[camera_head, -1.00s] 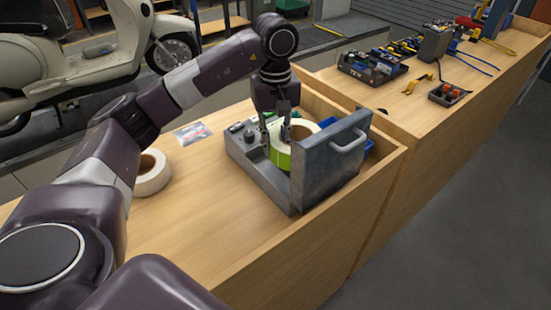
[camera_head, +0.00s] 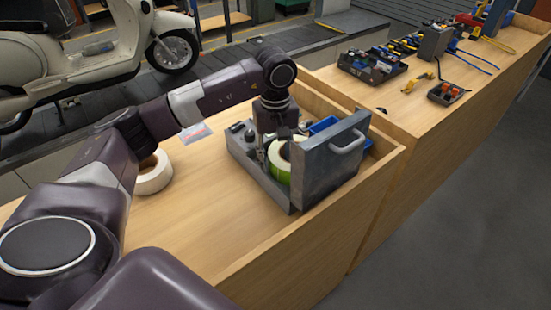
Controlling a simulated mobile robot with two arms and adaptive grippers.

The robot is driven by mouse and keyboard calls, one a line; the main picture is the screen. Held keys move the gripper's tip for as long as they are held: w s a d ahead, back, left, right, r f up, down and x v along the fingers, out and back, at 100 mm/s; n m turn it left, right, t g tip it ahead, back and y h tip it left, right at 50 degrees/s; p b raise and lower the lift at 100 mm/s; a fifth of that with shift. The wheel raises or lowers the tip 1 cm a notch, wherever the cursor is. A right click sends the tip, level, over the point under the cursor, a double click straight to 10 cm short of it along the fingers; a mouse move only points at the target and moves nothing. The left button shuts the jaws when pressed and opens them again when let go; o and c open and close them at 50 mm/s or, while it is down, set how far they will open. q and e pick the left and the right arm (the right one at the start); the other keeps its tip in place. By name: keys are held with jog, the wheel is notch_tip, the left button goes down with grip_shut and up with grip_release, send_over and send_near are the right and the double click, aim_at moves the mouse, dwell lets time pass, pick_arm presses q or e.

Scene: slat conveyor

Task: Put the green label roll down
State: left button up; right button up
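The green label roll (camera_head: 282,174), a white roll with a green outer face and a hole, is inside the grey box (camera_head: 243,162), behind its upright front panel (camera_head: 328,165). The panel hides part of the roll's right side. My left gripper (camera_head: 272,146) points down at the roll's upper left edge and appears shut on it. Its fingertips are partly hidden. I cannot tell whether the roll touches the box floor. My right gripper is not in view.
A white roll (camera_head: 153,174) lies on the wooden bench (camera_head: 200,232) at left. A blue bin (camera_head: 324,125) is behind the front panel. A tool tray (camera_head: 371,68) sits on the farther bench. Bare bench lies in front of the box.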

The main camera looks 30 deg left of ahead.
pick_arm(q)
jog(key=shift+r, duration=0.1)
jog(key=shift+w+r+b, duration=0.1)
jog(key=shift+r+b, duration=0.2)
notch_tip(320, 180, up, 10)
jog(key=shift+f+b, duration=0.2)
jog(key=shift+b, duration=0.9)
jog(key=shift+r, duration=0.85)
